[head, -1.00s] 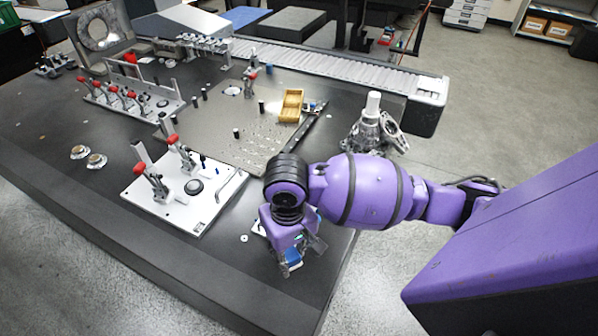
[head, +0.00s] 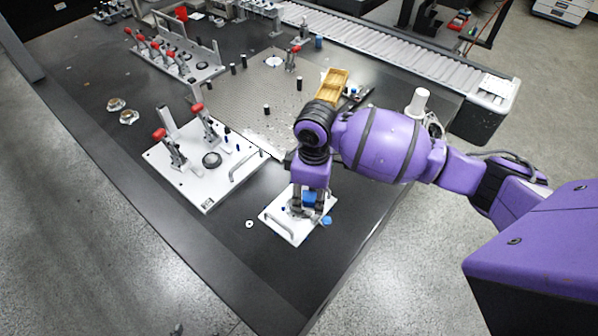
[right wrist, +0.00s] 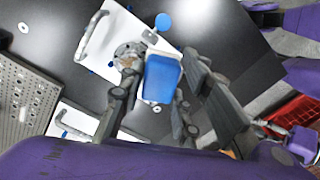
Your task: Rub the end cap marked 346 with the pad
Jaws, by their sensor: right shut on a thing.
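My right gripper (head: 309,207) is shut on a blue pad (right wrist: 162,78), which also shows in the head view (head: 309,198). It is low over a small white plate (head: 276,217) with a handle, near the table's front edge. In the right wrist view a round metal part (right wrist: 128,52) on this plate shows beside the pad, partly behind a finger. I cannot tell if it is an end cap or whether the pad touches it. Two small round metal parts (head: 116,104) (head: 129,117) lie on the table at left. No 346 marking is legible. My left gripper is not in view.
A larger white fixture plate (head: 207,189) with red-handled clamps stands left of my gripper. A perforated plate (head: 240,110) and a yellow tray (head: 334,85) lie behind. A blue disc (head: 327,220) is at the small plate's right edge. The dark table is clear at front left.

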